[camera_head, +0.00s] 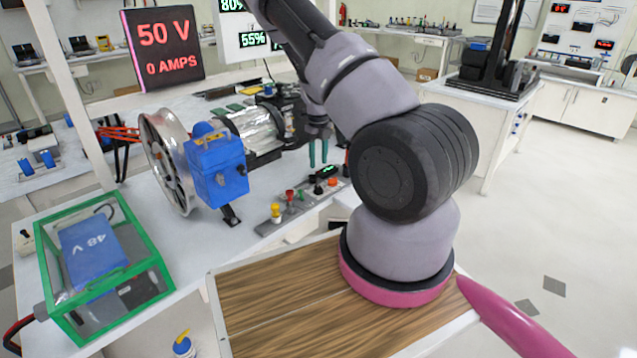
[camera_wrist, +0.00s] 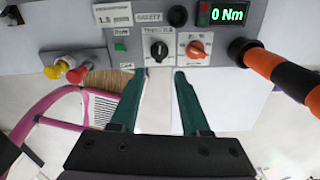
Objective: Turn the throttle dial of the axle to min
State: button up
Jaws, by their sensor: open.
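The control panel (camera_head: 300,204) stands at the front edge of the bench; it also shows across the top of the wrist view (camera_wrist: 72,34). In the wrist view a black dial (camera_wrist: 159,50) sits beneath a small blurred label that seems to read throttle. An orange dial (camera_wrist: 196,49) sits just right of it. The black dial's exact setting is too small to read. My gripper (camera_wrist: 158,73) is open, its two green fingers pointing at the panel with the black dial roughly centred ahead of their tips. Nothing is between the fingers. In the head view my gripper (camera_head: 318,163) hangs above the panel's far half.
Red (camera_wrist: 77,72) and yellow knobs stick out left of the dials. An orange-and-black handle (camera_wrist: 280,72) juts out at the right. A display (camera_wrist: 228,14) reads 0 Nm. A blue motor box (camera_head: 217,170) and wheel rim (camera_head: 166,160) stand left of the panel.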

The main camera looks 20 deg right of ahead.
aim_at(319, 189)
notch_tip(319, 189, down, 10)
jog(key=shift+f, duration=0.1)
dwell(0.4)
grip_shut()
